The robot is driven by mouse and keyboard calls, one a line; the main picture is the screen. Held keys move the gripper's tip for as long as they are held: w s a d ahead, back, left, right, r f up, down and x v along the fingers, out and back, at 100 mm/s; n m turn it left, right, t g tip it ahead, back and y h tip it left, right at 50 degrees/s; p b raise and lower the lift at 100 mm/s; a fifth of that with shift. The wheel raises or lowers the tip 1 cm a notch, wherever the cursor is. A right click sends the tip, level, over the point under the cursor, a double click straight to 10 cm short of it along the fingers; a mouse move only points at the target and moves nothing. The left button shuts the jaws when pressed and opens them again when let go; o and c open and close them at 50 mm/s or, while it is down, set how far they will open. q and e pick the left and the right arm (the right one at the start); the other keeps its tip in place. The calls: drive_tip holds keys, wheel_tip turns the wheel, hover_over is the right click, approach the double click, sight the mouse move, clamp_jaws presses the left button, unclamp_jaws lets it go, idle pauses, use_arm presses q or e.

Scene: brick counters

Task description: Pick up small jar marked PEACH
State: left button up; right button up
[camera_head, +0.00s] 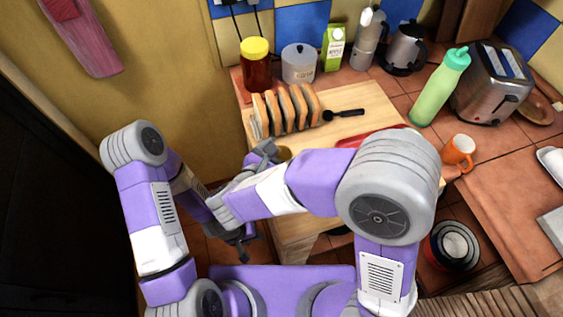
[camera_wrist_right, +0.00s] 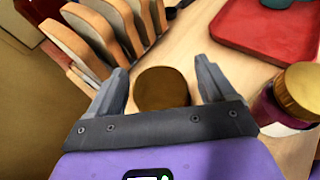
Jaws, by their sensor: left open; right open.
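A small jar with a gold lid (camera_wrist_right: 162,88) stands between the open fingers of my right gripper (camera_wrist_right: 163,85), seen from above in the right wrist view. A little of a gold lid (camera_head: 285,153) shows beside my right gripper (camera_head: 266,152) in the head view. A second small jar (camera_wrist_right: 285,105), with a gold lid and dark purple contents, stands to the right of the gripper in the wrist view. No PEACH marking can be read on either jar. My left gripper (camera_head: 243,243) is open and empty, low in front of the counter.
A toast rack with bread slices (camera_head: 287,110) stands close by on the wooden board (camera_head: 372,100). A red tray (camera_wrist_right: 270,28) lies beyond the jars. A black spoon (camera_head: 343,114), an orange mug (camera_head: 459,151), a green bottle (camera_head: 440,88) and a toaster (camera_head: 491,82) are further off.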

drive_tip(key=shift+w+d+f, duration=0.1)
drive_tip(key=shift+w+d, duration=0.1)
drive_tip(key=shift+w, duration=0.1)
drive_tip(key=shift+c, duration=0.3)
drive_tip(key=c, duration=1.3)
